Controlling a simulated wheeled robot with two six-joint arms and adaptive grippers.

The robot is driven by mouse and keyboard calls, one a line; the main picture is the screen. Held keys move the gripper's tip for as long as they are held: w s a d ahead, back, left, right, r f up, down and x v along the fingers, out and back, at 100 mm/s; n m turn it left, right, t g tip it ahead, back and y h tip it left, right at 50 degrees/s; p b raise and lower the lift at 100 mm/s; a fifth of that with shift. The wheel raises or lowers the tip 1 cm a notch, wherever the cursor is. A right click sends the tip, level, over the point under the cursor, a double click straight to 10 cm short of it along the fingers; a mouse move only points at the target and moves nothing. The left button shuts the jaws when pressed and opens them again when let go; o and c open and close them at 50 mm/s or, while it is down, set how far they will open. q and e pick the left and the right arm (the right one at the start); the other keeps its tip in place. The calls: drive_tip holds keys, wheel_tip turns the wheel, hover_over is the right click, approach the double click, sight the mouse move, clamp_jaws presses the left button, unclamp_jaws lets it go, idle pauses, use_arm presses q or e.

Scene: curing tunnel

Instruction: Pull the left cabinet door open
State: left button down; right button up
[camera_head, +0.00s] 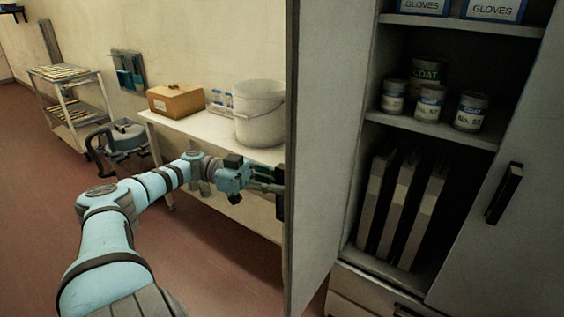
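The left cabinet door (325,150) is a tall pale panel that stands swung open, its edge towards me. Its inner face shows, and the cabinet's left interior is exposed. A dark handle (279,207) shows in part at the door's outer side. My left gripper (272,181) is at this handle, on the outer side of the door. Its fingertips overlap the handle and the door edge, so I cannot tell whether they are closed on it. My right gripper is not in view.
Inside the cabinet (430,130) are paint cans, glove boxes and upright panels. The closed right door (520,200) has a black handle (503,193). A table (190,127) with a bucket (259,112) and a cardboard box (176,101) stands behind my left arm.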

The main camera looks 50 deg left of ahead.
use_arm(q)
drive_tip(key=c, duration=1.5)
unclamp_jaws()
drive_tip(key=shift+a+f, duration=0.1)
drive_tip(key=shift+a, duration=0.05)
drive_tip(key=v, duration=0.7)
drive_tip(key=shift+s+a, duration=0.15)
drive_tip(key=shift+a, duration=0.05)
